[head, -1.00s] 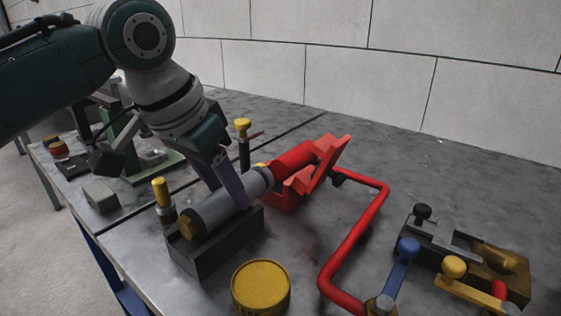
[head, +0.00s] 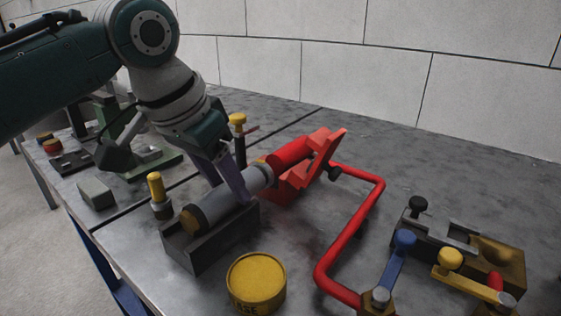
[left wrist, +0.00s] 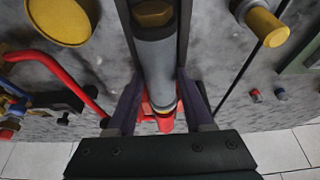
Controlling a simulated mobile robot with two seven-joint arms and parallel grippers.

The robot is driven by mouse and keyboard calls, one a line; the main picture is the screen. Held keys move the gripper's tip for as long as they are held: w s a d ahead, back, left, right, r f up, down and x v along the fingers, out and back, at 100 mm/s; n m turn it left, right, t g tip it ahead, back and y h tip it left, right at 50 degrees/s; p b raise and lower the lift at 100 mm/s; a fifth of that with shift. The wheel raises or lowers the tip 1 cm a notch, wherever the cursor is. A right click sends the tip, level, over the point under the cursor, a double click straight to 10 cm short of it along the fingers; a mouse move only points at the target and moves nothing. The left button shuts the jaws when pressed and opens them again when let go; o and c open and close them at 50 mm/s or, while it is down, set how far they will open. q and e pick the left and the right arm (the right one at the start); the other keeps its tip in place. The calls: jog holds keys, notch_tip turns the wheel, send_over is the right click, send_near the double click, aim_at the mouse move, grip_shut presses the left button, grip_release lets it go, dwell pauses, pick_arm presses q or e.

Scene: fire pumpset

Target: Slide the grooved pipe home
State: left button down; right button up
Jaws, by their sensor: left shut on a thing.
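The grey grooved pipe (head: 218,207) lies along the dark cradle block (head: 208,248), with a brass-coloured near end. Its far end points at the red pipe (head: 290,153), which rests in the red bracket (head: 318,162). A light collar and a yellowish band show near the joint; I cannot tell if the pipes touch. My left gripper (head: 242,192) is shut on the grey pipe, towards its far end. In the left wrist view the fingers (left wrist: 158,103) stand on both sides of the grey pipe (left wrist: 156,62). My right gripper is not in view.
A yellow tin (head: 257,284) stands right of the cradle. Yellow-topped posts (head: 156,190) stand left of and behind the pipe. A bent red pipe (head: 352,232) and a clamp fixture (head: 480,262) lie to the right. A grey block (head: 96,194) lies left. The back right table is clear.

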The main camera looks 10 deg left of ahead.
pick_arm(q)
jog(key=shift+w+d+f+b, duration=0.1)
jog(key=shift+w+d+b, duration=0.2)
jog(key=shift+w, duration=0.3)
jog(key=shift+w+d+b, duration=0.3)
jog(key=shift+w, duration=0.25)
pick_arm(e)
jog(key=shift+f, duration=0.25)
pick_arm(q)
jog(key=shift+d+f+b, duration=0.15)
jog(key=shift+d+b, duration=0.15)
jog(key=shift+d, duration=0.05)
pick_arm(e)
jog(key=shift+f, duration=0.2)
pick_arm(q)
jog(key=shift+c, duration=1.1)
grip_release()
jog(key=shift+d+f, duration=0.1)
jog(key=shift+f, duration=0.05)
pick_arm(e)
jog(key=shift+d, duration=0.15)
pick_arm(q)
jog(key=shift+f, duration=0.1)
